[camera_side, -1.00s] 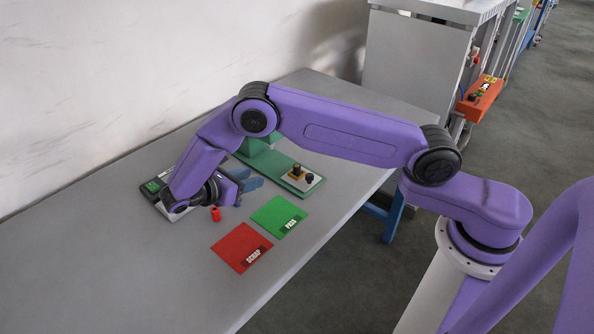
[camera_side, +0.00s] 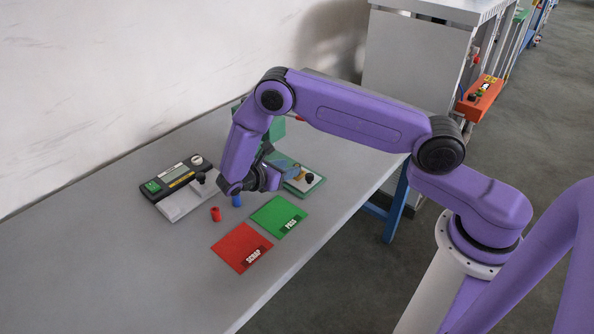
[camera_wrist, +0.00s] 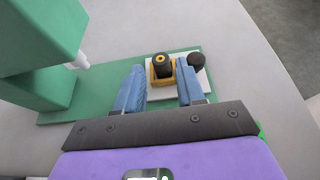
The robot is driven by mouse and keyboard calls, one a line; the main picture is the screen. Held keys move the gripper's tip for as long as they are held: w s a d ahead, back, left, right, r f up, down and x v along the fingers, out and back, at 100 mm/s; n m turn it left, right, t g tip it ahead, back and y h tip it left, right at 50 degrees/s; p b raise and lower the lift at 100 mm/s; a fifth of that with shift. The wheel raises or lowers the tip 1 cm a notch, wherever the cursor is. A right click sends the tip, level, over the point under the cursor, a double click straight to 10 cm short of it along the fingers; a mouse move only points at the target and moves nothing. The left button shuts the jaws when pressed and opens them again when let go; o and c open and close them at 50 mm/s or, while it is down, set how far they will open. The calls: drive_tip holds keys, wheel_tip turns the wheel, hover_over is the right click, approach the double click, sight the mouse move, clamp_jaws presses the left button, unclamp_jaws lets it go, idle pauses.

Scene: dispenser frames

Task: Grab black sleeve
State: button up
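The black sleeve (camera_wrist: 160,57) stands upright in a yellow holder (camera_wrist: 153,78) on a white plate in the wrist view. It has a yellow centre with a dark hole. My gripper (camera_wrist: 160,68) is open, its two blue fingers pointing toward the holder, one on each side of the sleeve in the picture. Contact with the sleeve does not show. In the side view my gripper (camera_side: 287,170) is over the near end of the green dispenser base and hides the sleeve there.
A black knob (camera_wrist: 197,62) stands right of the sleeve. The green dispenser head (camera_wrist: 40,35) with a white nozzle (camera_wrist: 82,60) overhangs at left. A red cylinder (camera_side: 215,214), blue cylinder (camera_side: 236,202), PASS pad (camera_side: 270,216), SCRAP pad (camera_side: 235,243) and black meter (camera_side: 180,172) lie nearby.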

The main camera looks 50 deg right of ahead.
drive_tip(key=shift+x, duration=1.4)
drive_tip(key=shift+c, duration=0.3)
clamp_jaws()
drive_tip(key=shift+r, duration=0.2)
